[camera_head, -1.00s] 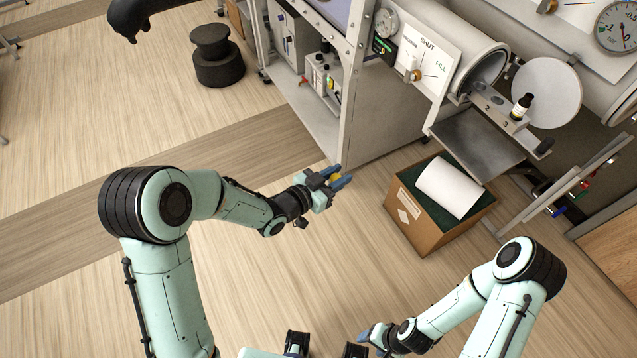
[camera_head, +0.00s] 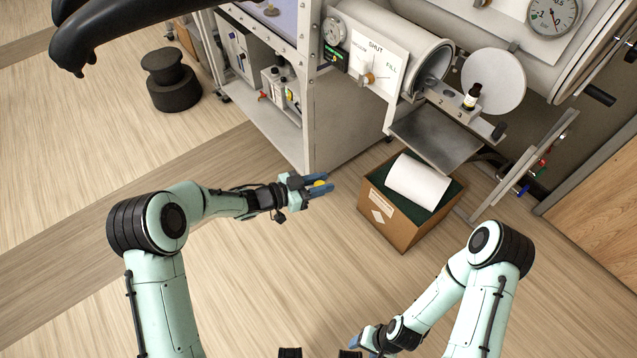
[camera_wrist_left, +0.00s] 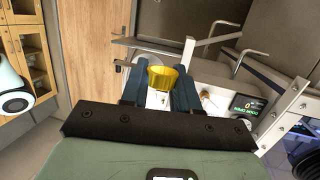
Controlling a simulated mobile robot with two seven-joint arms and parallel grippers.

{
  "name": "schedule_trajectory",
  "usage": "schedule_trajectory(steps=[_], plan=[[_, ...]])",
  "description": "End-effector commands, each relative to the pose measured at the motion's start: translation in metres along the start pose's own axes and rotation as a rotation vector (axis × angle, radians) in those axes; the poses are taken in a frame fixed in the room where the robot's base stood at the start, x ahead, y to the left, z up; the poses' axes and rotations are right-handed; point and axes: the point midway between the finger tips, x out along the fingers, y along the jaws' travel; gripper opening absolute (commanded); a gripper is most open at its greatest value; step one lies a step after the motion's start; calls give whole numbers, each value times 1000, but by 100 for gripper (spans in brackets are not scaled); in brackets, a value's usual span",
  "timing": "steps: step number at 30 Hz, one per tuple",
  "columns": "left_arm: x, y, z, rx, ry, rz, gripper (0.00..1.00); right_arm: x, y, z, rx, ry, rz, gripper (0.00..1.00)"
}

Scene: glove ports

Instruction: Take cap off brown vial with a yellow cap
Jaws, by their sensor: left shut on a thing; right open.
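My left gripper (camera_head: 318,184) is shut on a yellow cap (camera_head: 320,184), held in the air over the floor, left of the cardboard box. In the left wrist view the yellow cap (camera_wrist_left: 162,78) sits between the blue fingers (camera_wrist_left: 160,88), with no vial visible on it. The brown vial (camera_head: 472,97) stands upright on the numbered ledge at the antechamber port, with a pale label and no yellow cap on top. My right gripper (camera_head: 365,343) is low at the bottom of the head view, open, far from the vial; its fingertips are small there.
A cardboard box (camera_head: 395,228) holding a white roll (camera_head: 417,181) stands on the floor below a metal shelf (camera_head: 437,140). A round white port door (camera_head: 494,82) is open beside the vial. A black stool (camera_head: 173,80) stands at the left. The wooden floor between is clear.

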Motion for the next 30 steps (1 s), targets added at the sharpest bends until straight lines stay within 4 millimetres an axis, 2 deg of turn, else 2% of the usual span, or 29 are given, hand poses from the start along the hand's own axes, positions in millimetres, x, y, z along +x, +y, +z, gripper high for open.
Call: schedule_trajectory(steps=[18,24,30], plan=[[-66,17,-53,-89,-4,-447,0,0,0,0,0,0,0,60],[-84,20,-68,-115,-3,-576,0,0,0,0,0,0,0,60],[-94,22,-75,-131,-4,-649,0,0,0,0,0,0,0,60]])
